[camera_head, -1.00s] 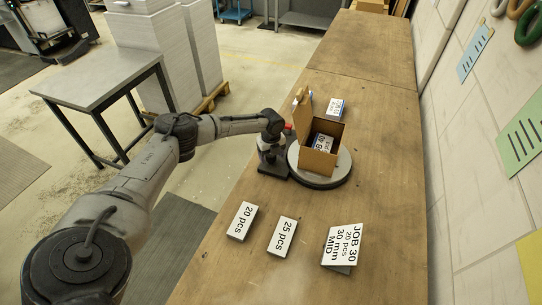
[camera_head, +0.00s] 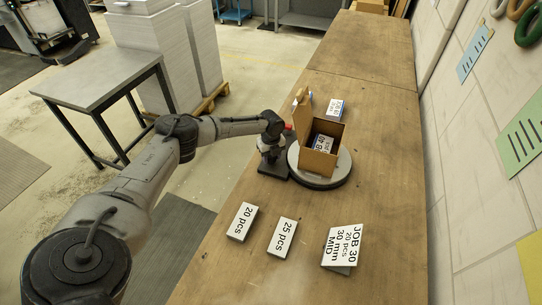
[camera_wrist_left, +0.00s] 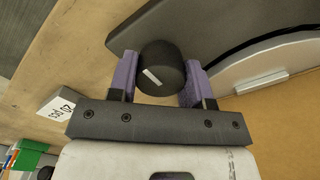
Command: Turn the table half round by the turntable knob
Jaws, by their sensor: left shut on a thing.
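My left gripper (camera_wrist_left: 160,78) is shut on the turntable knob (camera_wrist_left: 163,62), a black round knob with a white mark, with one purple finger on each side. In the head view my left gripper (camera_head: 271,152) is at the left edge of the turntable, over its dark base (camera_head: 275,171), and hides the knob. The turntable (camera_head: 327,181) is a round grey disc on the wooden bench. An open cardboard box (camera_head: 318,163) stands on it, flap up at the left, with printed white-labelled contents inside. My right gripper is not in view.
On the bench (camera_head: 370,110), signs reading 20 pcs (camera_head: 242,222) and 25 pcs (camera_head: 282,237) and a JOB 30 card (camera_head: 342,246) lie nearer me. A small labelled pack (camera_head: 335,108) is behind the box. The wall is at the right; the far bench is mostly clear.

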